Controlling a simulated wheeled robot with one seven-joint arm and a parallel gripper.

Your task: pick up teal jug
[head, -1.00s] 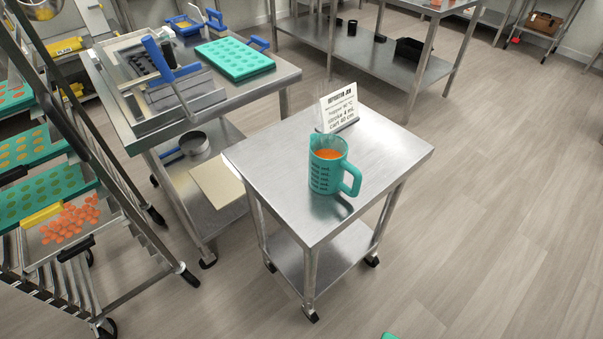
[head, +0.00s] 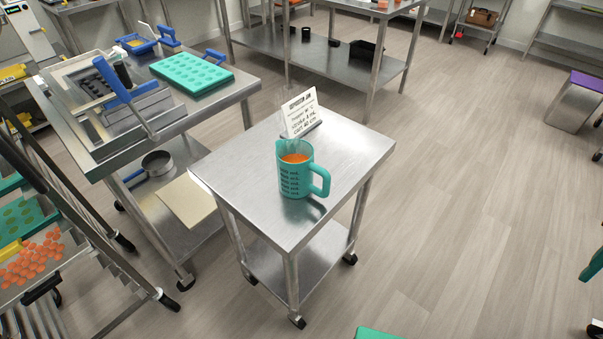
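The teal jug (head: 292,181) stands upright on the small steel cart (head: 236,178). It holds orange liquid, with faint steam above it. Dark markings run down its side, and its handle (head: 322,182) points to the right. A white sign card (head: 301,115) stands on the cart just behind the jug. My gripper is not in view.
A steel table (head: 187,120) with the depositor (head: 140,110) and a teal mould tray (head: 191,73) stands left of the cart. A tray rack (head: 75,205) is at the far left. Floor right of the cart is mostly clear. A teal thing (head: 377,334) shows at the bottom edge.

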